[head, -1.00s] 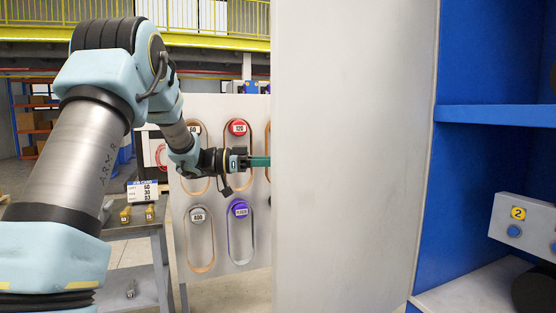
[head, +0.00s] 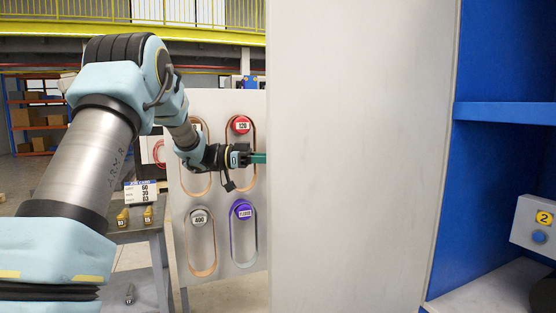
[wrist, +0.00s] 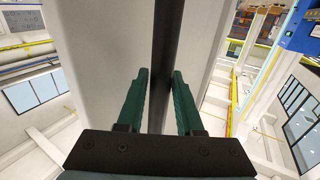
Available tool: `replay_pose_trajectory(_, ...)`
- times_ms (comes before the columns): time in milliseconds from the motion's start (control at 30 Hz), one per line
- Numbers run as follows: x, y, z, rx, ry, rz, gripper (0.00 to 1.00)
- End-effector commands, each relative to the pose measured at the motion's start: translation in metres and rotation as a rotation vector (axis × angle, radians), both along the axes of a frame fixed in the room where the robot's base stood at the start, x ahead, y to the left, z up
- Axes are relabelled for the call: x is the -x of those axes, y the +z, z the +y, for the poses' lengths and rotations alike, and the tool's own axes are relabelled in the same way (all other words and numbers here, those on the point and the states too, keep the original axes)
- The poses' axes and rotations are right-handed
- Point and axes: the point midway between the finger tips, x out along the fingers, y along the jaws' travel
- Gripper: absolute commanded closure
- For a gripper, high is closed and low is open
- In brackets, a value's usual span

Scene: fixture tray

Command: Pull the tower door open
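The tower door (head: 355,150) is a large pale grey panel that fills the middle of the head view. It stands open, its right edge beside the blue tower interior (head: 505,60). My gripper (head: 259,158) reaches in from the left and its green fingertips pass behind the door's left edge. In the wrist view my gripper (wrist: 160,78) has one finger on each side of a dark upright bar (wrist: 165,45), which looks like the door handle. The pale door face (wrist: 105,55) lies behind the bar. The head view hides the handle.
A pale panel with hanging belts (head: 222,258) stands behind my arm. A grey table (head: 135,237) with a sign (head: 141,193) stands at the left.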

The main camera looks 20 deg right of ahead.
Motion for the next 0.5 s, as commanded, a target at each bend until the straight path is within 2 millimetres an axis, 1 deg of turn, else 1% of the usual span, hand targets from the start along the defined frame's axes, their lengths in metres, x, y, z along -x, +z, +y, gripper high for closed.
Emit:
replay_pose_trajectory(33, -0.0001, 0.0000, 0.0002, 0.000, 0.000, 0.000, 0.58)
replay_pose_trajectory(200, -0.0006, -0.0004, 0.0009, -0.001, 0.001, 0.000, 0.41)
replay_pose_trajectory(500, -0.0030, -0.0017, 0.0045, -0.001, 0.003, 0.000, 0.41)
